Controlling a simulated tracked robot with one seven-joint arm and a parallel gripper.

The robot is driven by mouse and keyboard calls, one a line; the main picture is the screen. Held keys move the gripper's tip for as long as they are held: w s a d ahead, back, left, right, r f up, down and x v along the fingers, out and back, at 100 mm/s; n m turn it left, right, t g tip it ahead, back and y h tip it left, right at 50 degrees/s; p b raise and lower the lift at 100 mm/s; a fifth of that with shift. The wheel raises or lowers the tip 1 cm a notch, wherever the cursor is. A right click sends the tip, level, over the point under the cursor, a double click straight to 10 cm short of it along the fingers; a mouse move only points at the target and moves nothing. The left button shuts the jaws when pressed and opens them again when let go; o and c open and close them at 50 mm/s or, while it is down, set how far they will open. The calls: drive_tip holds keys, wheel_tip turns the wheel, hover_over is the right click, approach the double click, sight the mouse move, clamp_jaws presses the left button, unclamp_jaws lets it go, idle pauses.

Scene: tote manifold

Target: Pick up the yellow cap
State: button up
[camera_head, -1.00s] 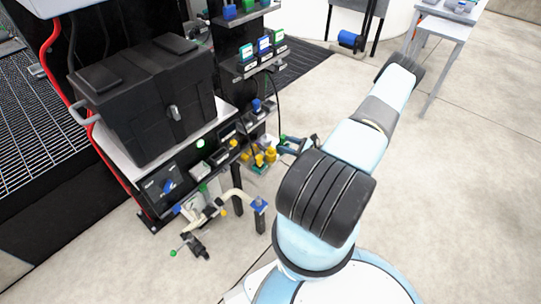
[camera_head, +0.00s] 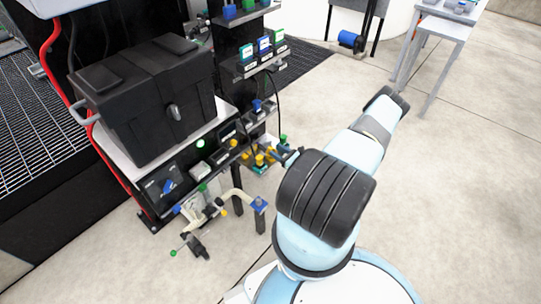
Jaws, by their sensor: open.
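Several small yellow caps or fittings stand close together low beside the manifold rack; one yellow cap (camera_head: 260,159) is near the middle of the cluster. I cannot tell which one the task names. My gripper (camera_head: 276,153) is small and dark at the right edge of this cluster, reaching in from the right. It is open, with nothing visibly held. The gap between its fingers is too small to make out, and I cannot tell whether it touches a cap. My own arm hides the area just right of the gripper.
A black tote (camera_head: 150,95) sits on the rack's shelf. Pipes with a blue valve handle (camera_head: 259,202) stick out in front, below the cluster. A dark cable hangs beside the rack. A grey table (camera_head: 440,28) stands at the back right. The floor on the right is clear.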

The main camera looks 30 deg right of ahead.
drive_tip(key=shift+f+x, duration=0.15)
drive_tip(key=shift+x, duration=1.35)
drive_tip(key=shift+f+x, duration=0.15)
drive_tip(key=shift+x, duration=1.4)
drive_tip(key=shift+a, duration=0.15)
drive_tip(key=shift+c, duration=0.2)
clamp_jaws()
